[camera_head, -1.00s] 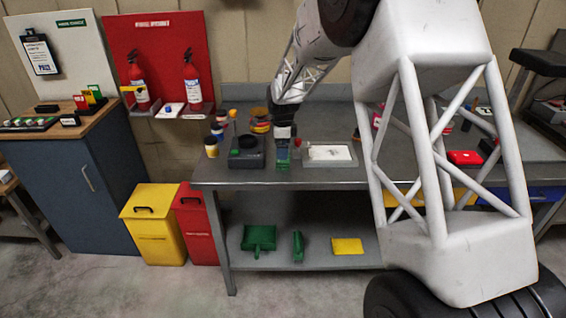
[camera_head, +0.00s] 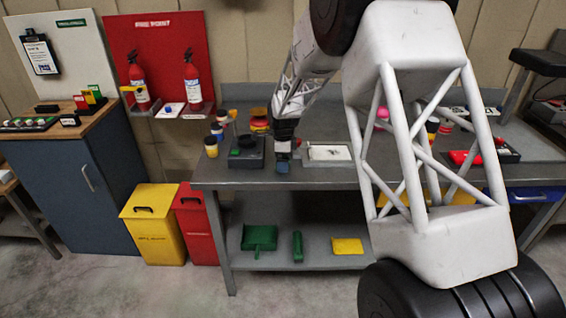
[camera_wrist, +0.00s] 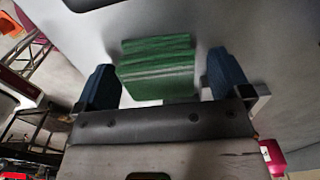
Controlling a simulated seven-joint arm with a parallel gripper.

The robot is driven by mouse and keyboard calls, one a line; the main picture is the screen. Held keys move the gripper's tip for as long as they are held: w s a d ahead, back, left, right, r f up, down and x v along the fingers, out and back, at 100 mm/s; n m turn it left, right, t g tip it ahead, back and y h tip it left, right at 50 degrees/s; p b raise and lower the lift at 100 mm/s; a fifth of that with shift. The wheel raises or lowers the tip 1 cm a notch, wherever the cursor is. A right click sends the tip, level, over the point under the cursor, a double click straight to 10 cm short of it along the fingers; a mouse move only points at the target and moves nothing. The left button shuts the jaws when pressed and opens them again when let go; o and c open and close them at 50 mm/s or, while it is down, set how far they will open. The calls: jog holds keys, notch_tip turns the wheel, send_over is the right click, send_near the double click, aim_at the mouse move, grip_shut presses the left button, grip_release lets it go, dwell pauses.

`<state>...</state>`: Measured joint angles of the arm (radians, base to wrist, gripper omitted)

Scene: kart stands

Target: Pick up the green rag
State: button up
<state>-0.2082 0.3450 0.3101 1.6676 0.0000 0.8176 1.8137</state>
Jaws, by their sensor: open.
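The green rag (camera_wrist: 157,67) is a small striped, folded cloth on the grey bench top. In the wrist view it lies between the two blue fingertips of my gripper (camera_wrist: 160,85), with a gap to each finger. My gripper is open around the rag and not closed on it. In the head view my gripper (camera_head: 283,165) points down at the front edge of the bench (camera_head: 230,178), and its blue fingers hide the rag there.
A black device (camera_head: 246,158) stands just left of my gripper, and a white tray (camera_head: 328,153) just right. Several coloured pots stand farther left. A green dustpan (camera_head: 259,237), green brush (camera_head: 297,246) and yellow cloth (camera_head: 347,246) lie on the lower shelf.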

jog(key=shift+f, duration=0.2)
jog(key=shift+c, duration=0.4)
jog(key=c, duration=0.9)
jog(key=shift+r, duration=0.15)
jog(key=shift+c, duration=0.2)
jog(key=shift+r, duration=0.45)
jog(key=shift+s+r, duration=0.25)
jog(key=shift+r, duration=0.95)
jog(key=s+d+r, duration=0.1)
jog(key=s+d, duration=0.2)
jog(key=s, duration=1.2)
jog(key=shift+r, duration=0.2)
jog(key=shift+s+d, duration=0.1)
